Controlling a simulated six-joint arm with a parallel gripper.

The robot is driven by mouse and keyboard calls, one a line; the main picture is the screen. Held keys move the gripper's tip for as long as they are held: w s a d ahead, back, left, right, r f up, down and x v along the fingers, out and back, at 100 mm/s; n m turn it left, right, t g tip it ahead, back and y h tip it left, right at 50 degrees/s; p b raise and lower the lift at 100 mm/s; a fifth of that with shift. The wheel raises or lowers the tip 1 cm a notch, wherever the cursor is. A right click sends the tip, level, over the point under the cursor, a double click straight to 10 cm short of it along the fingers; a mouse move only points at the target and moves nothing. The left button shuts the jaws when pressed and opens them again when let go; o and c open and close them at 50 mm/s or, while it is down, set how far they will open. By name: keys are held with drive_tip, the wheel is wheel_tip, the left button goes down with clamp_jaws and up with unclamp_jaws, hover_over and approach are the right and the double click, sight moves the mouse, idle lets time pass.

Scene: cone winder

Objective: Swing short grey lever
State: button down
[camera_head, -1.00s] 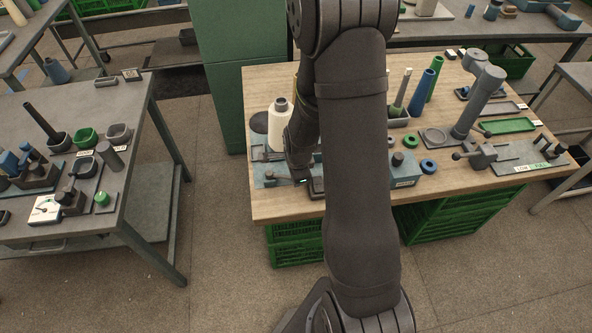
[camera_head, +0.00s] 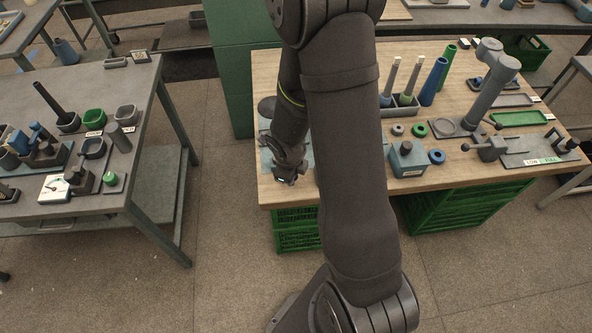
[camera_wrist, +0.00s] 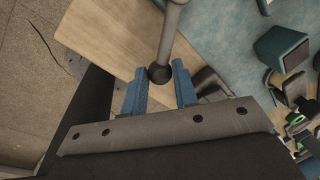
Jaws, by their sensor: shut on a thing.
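The short grey lever (camera_wrist: 171,34) shows in the wrist view as a grey rod ending in a dark ball knob (camera_wrist: 160,73). My gripper (camera_wrist: 160,80) has its two blue fingers on either side of the knob and is shut on it. In the head view my gripper (camera_head: 286,177) is low over the near left part of the wooden table, and the lever is hidden by it. The blue-grey base plate (camera_head: 266,157) shows only in part beside my arm. The lever's pivot is not clearly visible.
My arm covers the middle of the wooden table (camera_head: 290,194). To its right stand a blue box (camera_head: 407,159), rings, tall cones and another lever device (camera_head: 488,146). A grey side table (camera_head: 60,218) with cups and tools stands left, across a floor gap.

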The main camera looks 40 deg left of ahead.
drive_tip(key=shift+s+a+m, duration=0.1)
drive_tip(key=shift+s+m, duration=0.15)
drive_tip(key=shift+m, duration=0.15)
drive_tip(key=c, duration=1.1)
unclamp_jaws()
drive_tip(key=shift+c, duration=0.2)
drive_tip(key=s+r, duration=0.3)
drive_tip(key=r, duration=1.4)
drive_tip(key=shift+s+d, duration=0.2)
drive_tip(key=shift+d, duration=0.1)
drive_tip(key=w+f, duration=0.1)
drive_tip(key=f, duration=0.4)
drive_tip(key=w+f, duration=0.1)
drive_tip(key=f, duration=0.5)
drive_tip(key=w+f, duration=0.1)
drive_tip(key=f, duration=0.4)
drive_tip(key=shift+w+a+f, duration=0.1)
drive_tip(key=shift+a+f, duration=0.1)
drive_tip(key=shift+a, duration=0.1)
